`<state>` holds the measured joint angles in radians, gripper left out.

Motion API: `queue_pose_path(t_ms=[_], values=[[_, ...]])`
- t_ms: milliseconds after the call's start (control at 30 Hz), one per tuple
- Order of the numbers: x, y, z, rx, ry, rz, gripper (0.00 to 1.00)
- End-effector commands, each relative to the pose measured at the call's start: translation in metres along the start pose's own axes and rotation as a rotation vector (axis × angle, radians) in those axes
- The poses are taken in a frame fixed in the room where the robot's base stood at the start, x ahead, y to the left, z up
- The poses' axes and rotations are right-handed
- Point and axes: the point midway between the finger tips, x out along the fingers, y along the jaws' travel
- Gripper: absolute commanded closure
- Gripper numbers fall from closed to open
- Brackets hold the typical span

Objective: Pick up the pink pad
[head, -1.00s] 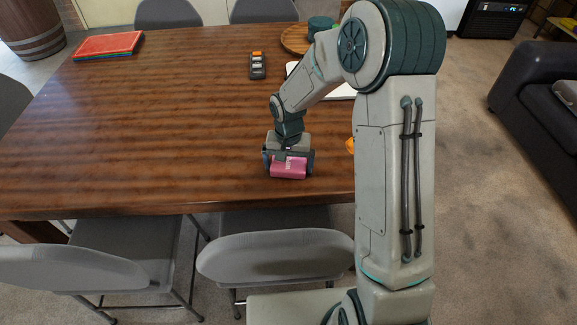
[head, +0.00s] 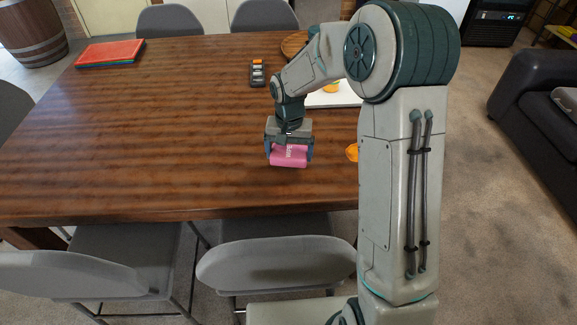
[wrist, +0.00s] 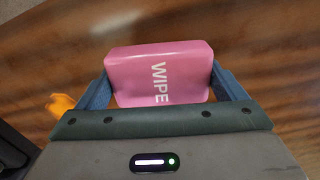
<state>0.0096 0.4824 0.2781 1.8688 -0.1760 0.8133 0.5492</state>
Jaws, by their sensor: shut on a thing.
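The pink pad (head: 289,157) is a block with rounded edges, held over the near part of the brown table. In the wrist view the pad (wrist: 160,72) shows the white letters "WIPE" and sits between the two blue fingers. My gripper (head: 289,153) points down and is shut on the pad, one finger at each side. The pad appears to be raised a little above the table top. Its underside is hidden.
The wooden table (head: 130,140) is clear to the left. Grey chairs (head: 275,262) stand along the near edge.

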Motion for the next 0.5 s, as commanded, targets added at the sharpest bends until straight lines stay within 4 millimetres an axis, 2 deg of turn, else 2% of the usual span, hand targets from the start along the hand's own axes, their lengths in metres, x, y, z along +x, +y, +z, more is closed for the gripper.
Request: queue_pose_path(t_ms=[33, 200, 500], values=[[-0.006, -0.001, -0.013, 0.003, 0.002, -0.002, 0.32], [-0.027, -0.002, -0.048, 0.002, 0.003, -0.001, 0.32], [-0.05, -0.003, -0.085, 0.001, 0.0, 0.0, 0.32]])
